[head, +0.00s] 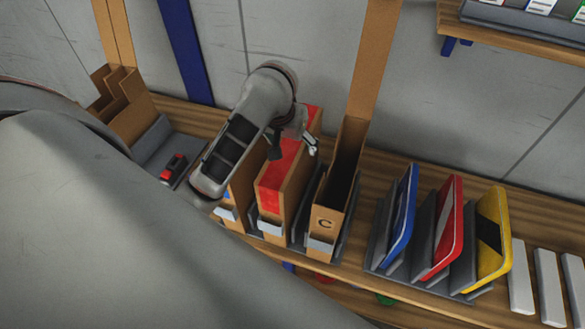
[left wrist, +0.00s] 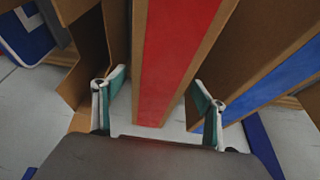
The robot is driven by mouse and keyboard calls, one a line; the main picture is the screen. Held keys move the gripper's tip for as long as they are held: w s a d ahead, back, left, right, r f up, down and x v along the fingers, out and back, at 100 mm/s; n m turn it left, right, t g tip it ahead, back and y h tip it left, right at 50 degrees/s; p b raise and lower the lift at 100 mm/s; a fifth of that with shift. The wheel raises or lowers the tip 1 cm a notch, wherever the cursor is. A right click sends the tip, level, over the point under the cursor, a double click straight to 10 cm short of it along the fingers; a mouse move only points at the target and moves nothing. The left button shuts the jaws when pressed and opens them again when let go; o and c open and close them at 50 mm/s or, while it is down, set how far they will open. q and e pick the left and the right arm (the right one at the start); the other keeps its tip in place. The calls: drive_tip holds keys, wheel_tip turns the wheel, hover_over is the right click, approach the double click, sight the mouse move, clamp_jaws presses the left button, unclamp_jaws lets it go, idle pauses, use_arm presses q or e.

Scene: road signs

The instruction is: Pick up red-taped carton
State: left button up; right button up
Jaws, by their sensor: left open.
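The red-taped carton (head: 272,192) is a narrow brown box with red tape along its top, standing upright in the shelf row. My left gripper (head: 293,146) is over it, pointing down, and partly hides its top. In the left wrist view the red-taped carton (left wrist: 175,62) runs between the two open fingers of my left gripper (left wrist: 159,82). One finger is on each side of it, with nothing visibly gripped. Whether the fingers touch its sides cannot be told. My right gripper is not in view.
An open carton marked C (head: 324,222) stands close on the right. A blue-taped carton (left wrist: 285,75) is close on the other side. Blue, red (head: 447,225) and yellow signs stand in grey holders further right.

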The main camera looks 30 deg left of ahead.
use_arm(q)
drive_tip(key=x, duration=0.5)
drive_tip(key=shift+w+f, duration=0.15)
drive_tip(key=shift+d+f, duration=0.1)
drive_tip(key=shift+f, duration=0.15)
idle(0.6)
drive_tip(key=shift+r, duration=0.1)
clamp_jaws()
